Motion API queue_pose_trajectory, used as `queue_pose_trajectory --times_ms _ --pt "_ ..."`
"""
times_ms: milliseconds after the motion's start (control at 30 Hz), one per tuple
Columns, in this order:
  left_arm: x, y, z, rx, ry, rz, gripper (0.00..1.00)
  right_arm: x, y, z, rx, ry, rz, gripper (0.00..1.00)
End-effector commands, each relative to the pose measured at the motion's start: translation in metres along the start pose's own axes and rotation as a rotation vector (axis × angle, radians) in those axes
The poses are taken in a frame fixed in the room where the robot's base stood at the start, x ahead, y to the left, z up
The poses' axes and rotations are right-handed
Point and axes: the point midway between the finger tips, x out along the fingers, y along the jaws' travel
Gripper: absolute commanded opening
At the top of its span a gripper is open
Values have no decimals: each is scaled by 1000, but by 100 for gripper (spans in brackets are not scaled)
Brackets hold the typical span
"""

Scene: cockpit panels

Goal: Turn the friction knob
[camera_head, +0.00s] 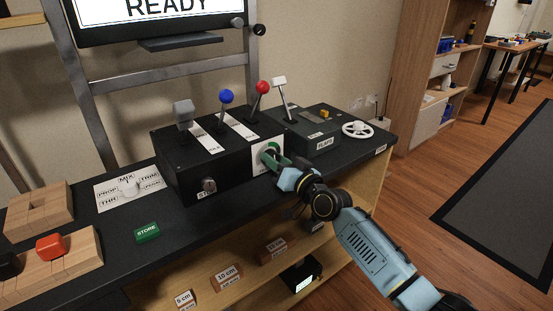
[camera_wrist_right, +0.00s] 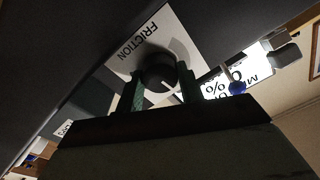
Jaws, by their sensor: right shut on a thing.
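The friction knob (camera_wrist_right: 158,72) is a dark round knob on a white plate (camera_wrist_right: 190,32) marked FRICTION, seen in the right wrist view. In the head view the plate (camera_head: 260,165) is on the front of the black lever box (camera_head: 222,176), and the knob is mostly hidden by my gripper. My right gripper (camera_head: 272,154) reaches it from the front right. In the right wrist view its two green fingers (camera_wrist_right: 160,88) stand on either side of the knob, shut on it. My left gripper is not in view.
Levers with grey, blue (camera_head: 226,96), red (camera_head: 262,87) and white knobs stand on the boxes. A white wheel (camera_head: 357,129) is at the right end of the black bench. A green STORE block (camera_head: 147,232) and wooden blocks (camera_head: 40,210) lie at the left. A shelf is below.

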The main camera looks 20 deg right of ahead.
Motion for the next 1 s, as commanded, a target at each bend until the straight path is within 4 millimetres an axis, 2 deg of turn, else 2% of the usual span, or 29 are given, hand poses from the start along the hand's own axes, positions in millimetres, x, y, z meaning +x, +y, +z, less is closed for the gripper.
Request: queue_pose_trajectory --times_ms 300,867,900,1000 --pt "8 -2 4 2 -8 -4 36 0 0 1 130 5 4 14" --pt "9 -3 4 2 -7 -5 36 0 1 1 159 6 5 14" --pt "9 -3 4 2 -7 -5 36 0 1 1 159 6 5 40" --pt "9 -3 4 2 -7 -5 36 0 0 1 159 6 5 53"
